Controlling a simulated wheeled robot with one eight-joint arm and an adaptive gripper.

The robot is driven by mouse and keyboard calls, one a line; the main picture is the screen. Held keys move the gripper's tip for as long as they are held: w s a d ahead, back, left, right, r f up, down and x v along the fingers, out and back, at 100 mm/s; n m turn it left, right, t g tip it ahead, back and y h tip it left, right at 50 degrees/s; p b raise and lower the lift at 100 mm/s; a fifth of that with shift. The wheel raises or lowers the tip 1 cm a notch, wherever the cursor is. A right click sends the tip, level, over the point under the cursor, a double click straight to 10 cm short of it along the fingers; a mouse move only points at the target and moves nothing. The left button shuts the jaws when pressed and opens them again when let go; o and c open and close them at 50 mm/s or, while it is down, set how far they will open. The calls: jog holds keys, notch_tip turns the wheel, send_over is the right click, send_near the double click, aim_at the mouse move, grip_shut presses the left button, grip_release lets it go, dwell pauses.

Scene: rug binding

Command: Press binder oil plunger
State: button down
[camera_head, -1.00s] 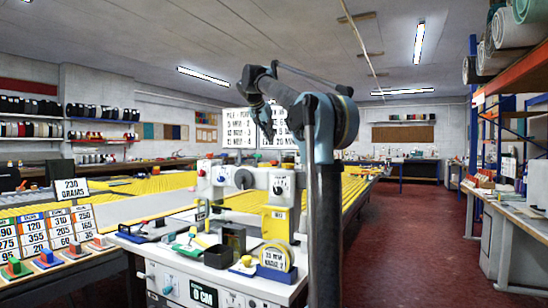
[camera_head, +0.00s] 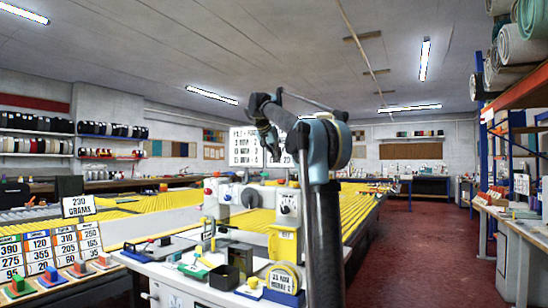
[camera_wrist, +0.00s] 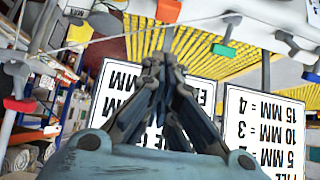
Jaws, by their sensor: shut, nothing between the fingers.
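The white binding machine (camera_head: 255,198) stands on a white bench in the middle of the head view. It has a red knob (camera_head: 208,191), a large black knob, a dial and a yellow box (camera_head: 283,243) on its front. I cannot tell which part is the oil plunger. My gripper (camera_head: 270,146) is above and behind the machine's top in the picture, in front of the white sign boards. In the wrist view my gripper (camera_wrist: 160,62) is shut and empty, its fingers together. It looks clear of the machine.
White sign boards (camera_head: 245,147) with fill figures are behind my gripper; one also shows in the wrist view (camera_wrist: 268,130). A black box (camera_head: 239,258) and a yellow tape (camera_head: 284,279) lie on the bench front. Red floor (camera_head: 425,245) is open at right.

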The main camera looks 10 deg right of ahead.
send_over(282, 181)
jog(key=w, duration=0.2)
jog(key=f, duration=0.4)
jog(key=shift+s+a+f, duration=0.15)
jog(key=shift+s+f, duration=0.1)
notch_tip(282, 181, down, 2)
jog(key=shift+s+a+f, duration=0.1)
jog(key=shift+s, duration=0.05)
jog(key=shift+f, duration=0.75)
